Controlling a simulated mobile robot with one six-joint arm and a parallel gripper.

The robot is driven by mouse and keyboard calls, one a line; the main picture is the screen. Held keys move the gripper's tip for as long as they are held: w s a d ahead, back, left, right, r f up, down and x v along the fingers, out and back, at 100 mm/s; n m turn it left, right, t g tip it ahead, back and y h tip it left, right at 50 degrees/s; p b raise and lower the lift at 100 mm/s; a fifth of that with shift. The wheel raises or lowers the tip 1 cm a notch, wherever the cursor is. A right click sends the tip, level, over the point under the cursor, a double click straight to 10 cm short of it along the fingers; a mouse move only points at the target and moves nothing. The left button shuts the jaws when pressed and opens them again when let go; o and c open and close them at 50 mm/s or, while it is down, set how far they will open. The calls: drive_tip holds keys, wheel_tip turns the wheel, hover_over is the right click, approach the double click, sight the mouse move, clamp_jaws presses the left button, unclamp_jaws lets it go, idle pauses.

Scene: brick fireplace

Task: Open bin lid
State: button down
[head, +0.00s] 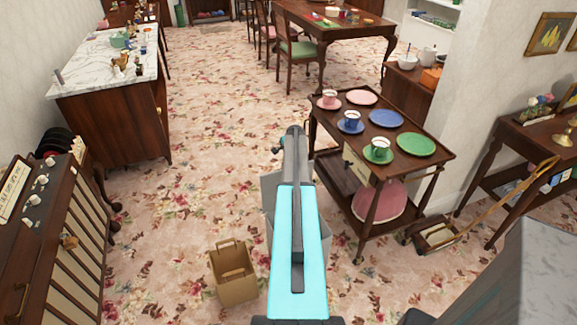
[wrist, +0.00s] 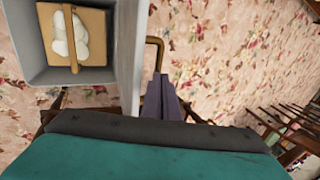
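A grey bin (wrist: 42,68) stands open at the top left of the wrist view, with a tan thing and white rounded pieces inside. A pale grey panel (wrist: 128,55), seen nearly edge-on, rises along its right side and looks like the raised lid. A brown bent handle (wrist: 157,43) sticks out from the panel's far side. My gripper (wrist: 163,85) has its dark fingers close together beside the panel, just below the handle. I cannot tell whether they touch it. In the head view my arm covers most of the bin; a grey part (head: 270,187) shows at its left.
A brown paper bag (head: 235,272) stands on the floor left of my arm. A wooden trolley (head: 390,157) with cups and plates stands close on the right. A marble-topped cabinet (head: 110,62) is at the left. Carpet between them is clear.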

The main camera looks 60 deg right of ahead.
drive_tip(key=shift+w+d+f, duration=0.2)
drive_tip(key=shift+w+d, duration=0.45)
drive_tip(key=shift+w, duration=0.35)
drive_tip(key=shift+r, duration=0.1)
drive_tip(key=p+v, duration=0.2)
drive_tip(key=v, duration=0.8)
drive_tip(key=shift+w+d+p, duration=0.15)
drive_tip(key=shift+w+p, duration=0.15)
drive_tip(key=shift+p, duration=0.1)
